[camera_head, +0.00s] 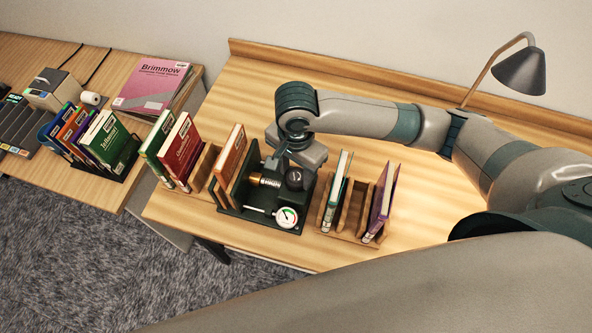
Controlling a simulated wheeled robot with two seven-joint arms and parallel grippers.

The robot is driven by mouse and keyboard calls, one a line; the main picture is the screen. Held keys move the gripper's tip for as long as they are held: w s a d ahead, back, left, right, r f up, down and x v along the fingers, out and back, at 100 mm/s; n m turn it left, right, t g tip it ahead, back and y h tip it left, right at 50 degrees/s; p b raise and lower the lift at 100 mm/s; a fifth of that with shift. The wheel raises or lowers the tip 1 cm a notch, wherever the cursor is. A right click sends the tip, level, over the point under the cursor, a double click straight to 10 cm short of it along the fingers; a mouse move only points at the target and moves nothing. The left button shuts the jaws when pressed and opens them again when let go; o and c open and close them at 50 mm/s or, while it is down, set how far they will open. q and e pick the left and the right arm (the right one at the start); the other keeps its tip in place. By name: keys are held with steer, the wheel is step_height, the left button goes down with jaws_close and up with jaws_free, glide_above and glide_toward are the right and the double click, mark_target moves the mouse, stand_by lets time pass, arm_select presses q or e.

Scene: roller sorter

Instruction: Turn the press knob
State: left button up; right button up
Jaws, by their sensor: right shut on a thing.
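The press (262,216) is a dark metal frame near the front of the right-hand table, with a brass screw (268,181), a dark rounded part and a white dial gauge (286,217). An orange book (230,154) stands upright at its left side. My right gripper (277,163) reaches down from above to the back of the press, beside the brass screw. It is shut on the press knob, which is mostly hidden behind the fingers and wrist. My left gripper is out of view.
Wooden racks with upright books stand left (204,166) and right (353,208) of the press, close to it. A grey lamp (521,71) stands at the back right. The left table holds more books (108,143) and a small printer (54,90).

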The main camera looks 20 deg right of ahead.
steer(key=n, duration=0.8)
steer(key=shift+n, duration=0.4)
steer(key=n, duration=0.4)
steer(key=shift+w+n, duration=0.1)
steer(key=shift+n, duration=0.2)
steer(key=n, duration=0.3)
steer(key=shift+r+n, duration=0.1)
steer(key=shift+n, duration=0.2)
steer(key=n, duration=0.4)
steer(key=shift+n, duration=0.3)
steer(key=n, duration=1.2)
steer(key=shift+n, duration=0.3)
steer(key=n, duration=0.4)
steer(key=shift+n, duration=0.3)
steer(key=n, duration=0.4)
steer(key=shift+n, duration=0.3)
steer(key=n, duration=0.3)
steer(key=shift+n, duration=0.3)
steer(key=n, duration=0.4)
steer(key=n+b, duration=0.1)
steer(key=n, duration=0.5)
steer(key=shift+n, duration=0.4)
steer(key=n+b, duration=0.1)
steer(key=n, duration=0.5)
steer(key=shift+w, duration=0.1)
steer(key=shift+r+n+p, duration=0.15)
steer(key=shift+n+p, duration=0.25)
steer(key=shift+n, duration=0.6)
steer(key=shift+n+p, duration=0.5)
steer(key=shift+n, duration=0.1)
